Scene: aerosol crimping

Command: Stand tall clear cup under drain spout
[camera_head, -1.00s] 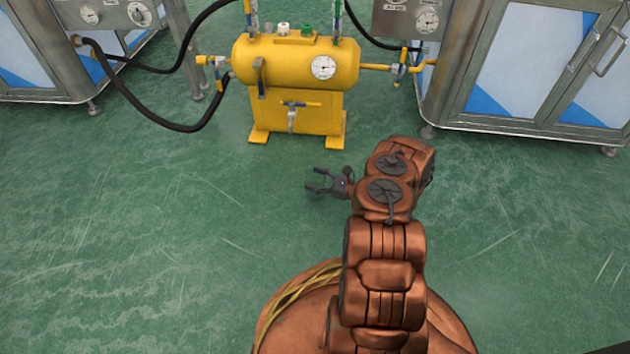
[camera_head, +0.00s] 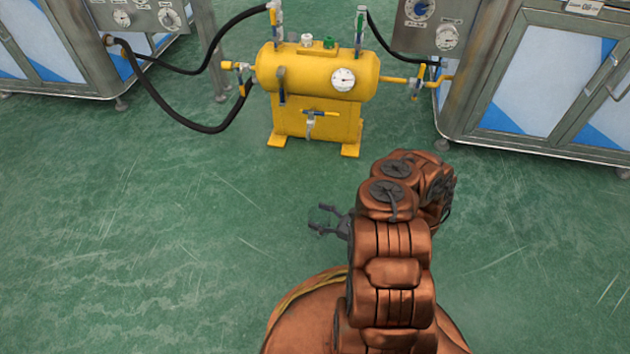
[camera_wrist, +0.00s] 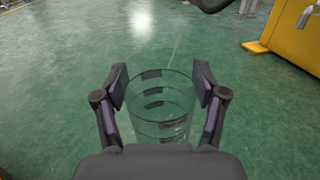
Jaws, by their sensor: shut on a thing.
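My gripper (camera_head: 324,219) is shut on the tall clear cup (camera_wrist: 162,112), with one finger on each side of it. In the wrist view my gripper (camera_wrist: 160,88) holds the cup with its round rim visible and the green floor showing through its wall. In the head view the cup is too faint to make out clearly. The cup is well apart from the spout.
The yellow tank stands on feet on the green floor (camera_head: 130,230). Black hoses (camera_head: 185,125) loop at its left. Steel cabinets with blue and white panels (camera_head: 540,75) stand to both sides. The floor between my gripper and the tank is clear.

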